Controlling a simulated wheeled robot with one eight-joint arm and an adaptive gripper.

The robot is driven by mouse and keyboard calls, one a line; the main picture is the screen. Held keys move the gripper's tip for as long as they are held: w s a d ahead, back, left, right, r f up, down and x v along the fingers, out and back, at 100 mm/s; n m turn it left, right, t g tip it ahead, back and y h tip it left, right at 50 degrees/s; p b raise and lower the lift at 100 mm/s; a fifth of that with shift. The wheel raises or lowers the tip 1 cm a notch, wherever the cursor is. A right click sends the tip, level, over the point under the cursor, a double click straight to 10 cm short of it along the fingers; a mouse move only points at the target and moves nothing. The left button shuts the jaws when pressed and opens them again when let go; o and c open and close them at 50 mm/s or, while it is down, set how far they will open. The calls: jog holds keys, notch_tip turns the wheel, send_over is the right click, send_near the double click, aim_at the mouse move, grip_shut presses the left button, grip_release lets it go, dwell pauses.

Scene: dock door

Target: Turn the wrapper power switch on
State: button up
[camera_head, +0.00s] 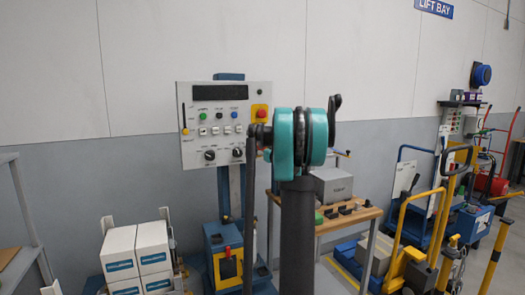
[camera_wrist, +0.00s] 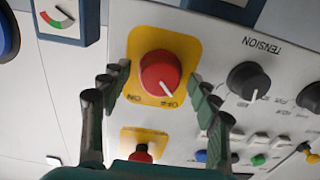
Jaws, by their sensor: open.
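The power switch is a red round knob (camera_wrist: 160,72) on a yellow plate (camera_wrist: 190,42) in the wrist view. Its white pointer is turned toward the OFF label, and ON is on the other side; the lettering appears upside down. My gripper (camera_wrist: 158,80) is open, with one finger on each side of the knob. I cannot tell whether either fingertip touches it. In the head view, the control panel (camera_head: 190,98) stands on a blue post, and my arm hides the part with this knob.
A red button (camera_wrist: 141,152) on a smaller yellow plate is close below the knob in the wrist view. A black tension knob (camera_wrist: 248,80) is to the right. White boxes (camera_head: 120,245) stand at lower left, and a wooden table (camera_head: 362,213) is behind my arm.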

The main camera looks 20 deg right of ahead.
jog(key=c, duration=1.2)
jog(key=shift+m, duration=0.3)
jog(key=m, duration=0.3)
jog(key=shift+m, duration=0.3)
jog(key=m, duration=0.4)
jog(key=shift+m, duration=0.3)
jog(key=m, duration=0.4)
jog(key=shift+m, duration=2.5)
